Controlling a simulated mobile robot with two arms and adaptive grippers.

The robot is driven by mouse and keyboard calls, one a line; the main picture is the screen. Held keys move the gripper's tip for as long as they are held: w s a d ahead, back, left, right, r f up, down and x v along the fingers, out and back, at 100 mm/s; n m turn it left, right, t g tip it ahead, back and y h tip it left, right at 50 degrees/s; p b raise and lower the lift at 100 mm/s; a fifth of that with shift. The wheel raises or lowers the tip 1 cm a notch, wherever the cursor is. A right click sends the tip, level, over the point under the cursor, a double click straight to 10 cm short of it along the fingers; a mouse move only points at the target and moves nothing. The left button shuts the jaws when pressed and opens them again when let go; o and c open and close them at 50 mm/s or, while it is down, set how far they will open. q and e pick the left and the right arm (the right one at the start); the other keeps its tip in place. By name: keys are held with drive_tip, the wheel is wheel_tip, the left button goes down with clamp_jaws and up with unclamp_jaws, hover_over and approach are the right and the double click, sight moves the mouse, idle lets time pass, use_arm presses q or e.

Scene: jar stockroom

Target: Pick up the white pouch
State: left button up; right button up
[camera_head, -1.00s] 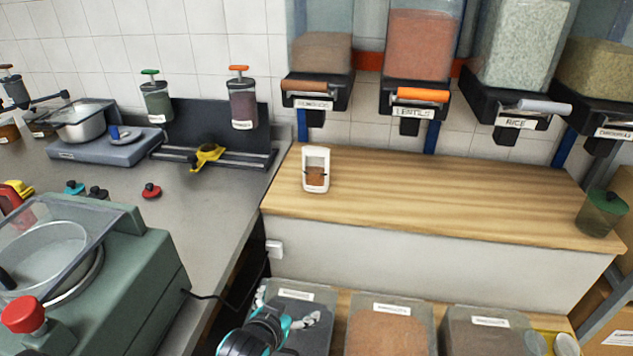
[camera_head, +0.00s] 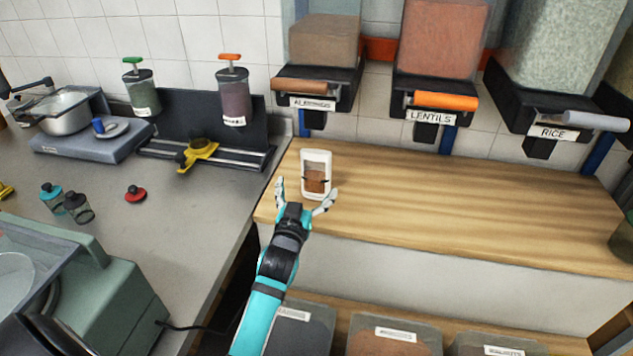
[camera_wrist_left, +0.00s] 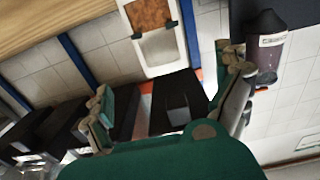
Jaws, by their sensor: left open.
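The white pouch (camera_head: 316,160) stands upright on the wooden counter, with a clear front window and brown contents in its lower part. It also shows in the left wrist view (camera_wrist_left: 160,48), at the top middle, beyond the fingertips. My left gripper (camera_head: 307,193) is open and empty just in front of the pouch, its two fingers spread to either side of the pouch's lower part in the head view. In the left wrist view its fingers (camera_wrist_left: 168,95) are apart, with nothing between them. I cannot tell the exact gap to the pouch. My right gripper is not in view.
The wooden counter (camera_head: 430,210) is clear right of the pouch. Dispensers, including LENTILS (camera_head: 431,116) and RICE (camera_head: 553,133), hang above its back. Left, a grey bench (camera_head: 190,210) holds a yellow-clamped rail (camera_head: 198,153). Bins (camera_head: 395,338) sit below the front edge.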

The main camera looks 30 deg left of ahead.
sight(314, 167)
use_arm(q)
drive_tip(key=x, duration=0.4)
drive_tip(key=shift+x, duration=1)
drive_tip(key=x, duration=0.4)
drive_tip(key=shift+w+a+r+p, duration=0.15)
drive_tip(key=shift+p, duration=0.2)
drive_tip(key=shift+w, duration=0.35)
drive_tip(key=c, duration=1.7)
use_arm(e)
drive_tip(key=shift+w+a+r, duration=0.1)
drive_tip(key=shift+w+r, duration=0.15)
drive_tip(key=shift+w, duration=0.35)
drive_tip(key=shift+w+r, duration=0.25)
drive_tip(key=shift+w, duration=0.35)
